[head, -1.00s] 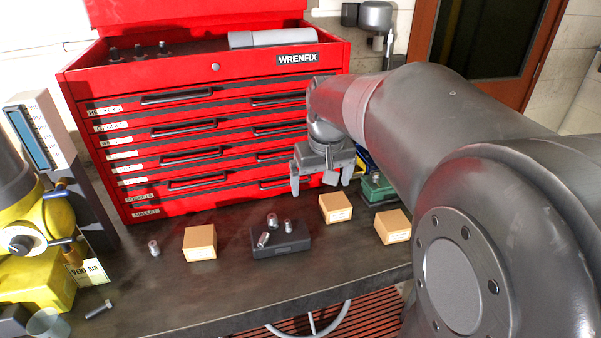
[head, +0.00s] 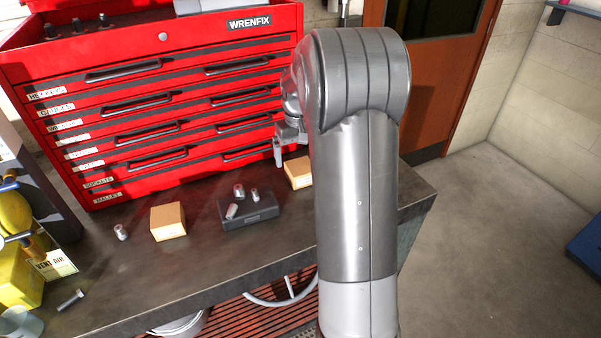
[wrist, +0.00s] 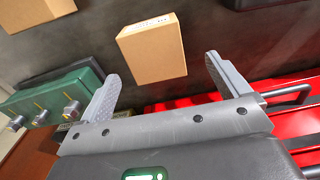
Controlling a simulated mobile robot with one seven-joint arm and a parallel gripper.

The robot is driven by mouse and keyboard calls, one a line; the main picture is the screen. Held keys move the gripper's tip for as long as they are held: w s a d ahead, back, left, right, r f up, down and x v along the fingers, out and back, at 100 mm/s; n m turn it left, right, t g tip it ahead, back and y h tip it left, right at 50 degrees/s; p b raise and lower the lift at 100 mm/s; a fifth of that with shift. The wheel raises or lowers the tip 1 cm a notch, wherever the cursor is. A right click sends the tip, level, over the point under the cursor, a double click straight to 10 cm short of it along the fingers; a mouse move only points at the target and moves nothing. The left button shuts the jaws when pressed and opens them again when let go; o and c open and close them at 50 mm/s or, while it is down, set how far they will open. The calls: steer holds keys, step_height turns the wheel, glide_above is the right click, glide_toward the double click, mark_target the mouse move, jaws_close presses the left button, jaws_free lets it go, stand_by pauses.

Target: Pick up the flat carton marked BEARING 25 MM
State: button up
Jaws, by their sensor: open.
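Several small tan cartons lie on the bench; their labels are too small to read, so I cannot tell which is marked BEARING 25 MM. One carton (head: 168,221) sits left of the dark tray in the head view. Another carton (head: 298,172) is right of the tray, partly behind my arm. In the wrist view this carton (wrist: 152,52) lies beyond and between my fingertips, with a printed label on its far side. A further carton (wrist: 35,12) shows at the upper left. My gripper (wrist: 162,72) is open and empty, apart from the cartons; in the head view my arm mostly hides it.
The red drawer chest (head: 160,100) stands behind the cartons, close to my gripper. A dark tray (head: 250,210) holds metal sockets. A green block with knobs (wrist: 52,103) is left of my gripper in the wrist view. A bolt (head: 70,299) lies at the front left.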

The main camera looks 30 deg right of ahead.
mark_target(300, 166)
steer(key=shift+s+d+f, duration=0.15)
steer(key=shift+f, duration=1.35)
steer(key=shift+s+d+f, duration=0.1)
steer(key=shift+d+f, duration=0.05)
steer(key=shift+f, duration=1.35)
steer(key=shift+c, duration=0.4)
steer(key=c, duration=1.2)
steer(key=shift+o, duration=0.2)
steer(key=shift+r, duration=0.1)
